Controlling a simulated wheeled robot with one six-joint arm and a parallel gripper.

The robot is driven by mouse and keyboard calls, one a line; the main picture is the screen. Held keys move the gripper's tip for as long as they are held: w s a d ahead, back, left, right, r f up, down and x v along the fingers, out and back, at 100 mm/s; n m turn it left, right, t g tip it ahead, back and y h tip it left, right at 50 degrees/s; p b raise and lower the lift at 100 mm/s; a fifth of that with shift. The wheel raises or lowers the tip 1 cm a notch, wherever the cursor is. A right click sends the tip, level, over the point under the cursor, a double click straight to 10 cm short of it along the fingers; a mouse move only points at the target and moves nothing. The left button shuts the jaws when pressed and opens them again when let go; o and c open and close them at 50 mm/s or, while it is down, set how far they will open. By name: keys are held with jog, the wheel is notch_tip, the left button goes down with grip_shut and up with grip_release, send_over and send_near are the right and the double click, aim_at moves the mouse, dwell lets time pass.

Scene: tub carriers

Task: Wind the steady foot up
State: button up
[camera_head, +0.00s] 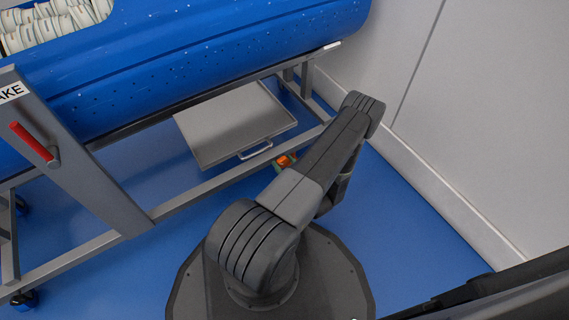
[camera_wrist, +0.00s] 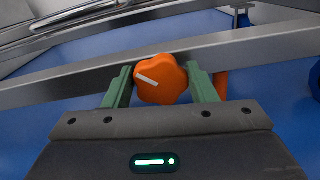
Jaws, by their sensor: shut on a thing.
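An orange lobed knob (camera_wrist: 165,92) with a white mark sits in the middle of the wrist view, in front of a grey frame rail. Its mark slants down to the right. My gripper (camera_wrist: 160,76) has one green finger on each side of the knob and is shut on it. A smaller orange piece (camera_wrist: 221,85) shows just right of the right finger. In the head view the orange knob (camera_head: 284,160) shows small beside my arm, near the carrier's lower rail; my arm hides much there. I cannot tell the steady foot's height.
A blue tub (camera_head: 200,60) lies on the grey carrier frame (camera_head: 80,170), with white rolled items (camera_head: 50,25) in its opening. A red lever (camera_head: 32,142) is on the left post. A grey tray (camera_head: 225,115) with a handle sits below. A pale wall (camera_head: 480,120) stands right.

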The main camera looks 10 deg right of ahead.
jog(key=c, duration=0.4)
jog(key=m, duration=0.4)
jog(key=shift+d+m, duration=0.15)
jog(key=shift+m, duration=0.15)
jog(key=m, duration=0.4)
jog(key=shift+w+d+f+m, duration=0.1)
jog(key=shift+f+m, duration=0.05)
jog(key=shift+m, duration=0.15)
dwell(0.4)
jog(key=o, duration=1)
